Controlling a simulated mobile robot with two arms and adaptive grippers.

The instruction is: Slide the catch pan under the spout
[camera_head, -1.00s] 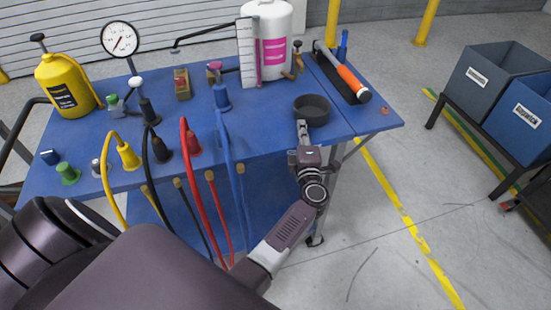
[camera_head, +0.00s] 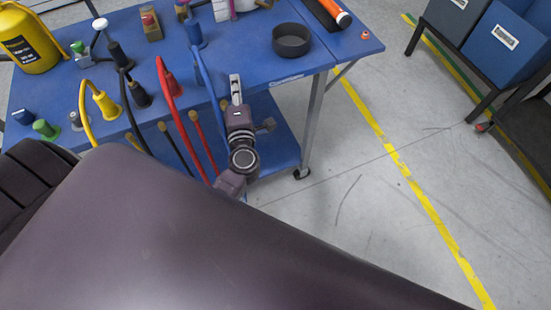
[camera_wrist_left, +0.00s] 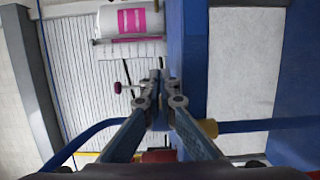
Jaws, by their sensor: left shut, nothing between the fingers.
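The catch pan, a dark round shallow pan (camera_head: 291,40), sits upright on the blue bench top near its front edge, right of the middle. My left gripper (camera_head: 235,80) is shut and empty, at the bench's front edge, left of the pan and apart from it. In the left wrist view its closed fingertips (camera_wrist_left: 160,76) point toward a white cylinder with a magenta label (camera_wrist_left: 130,20). The pan cannot be made out in that view. The spout is not clearly visible now; the head view cuts off the back of the bench. My right gripper is not in view.
Cables with yellow, black, red and blue plugs (camera_head: 172,85) hang over the bench front, left of my gripper. A yellow canister (camera_head: 25,40) stands at far left. An orange-handled tool (camera_head: 330,12) lies behind the pan. Blue bins (camera_head: 505,40) stand at right; the floor between is clear.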

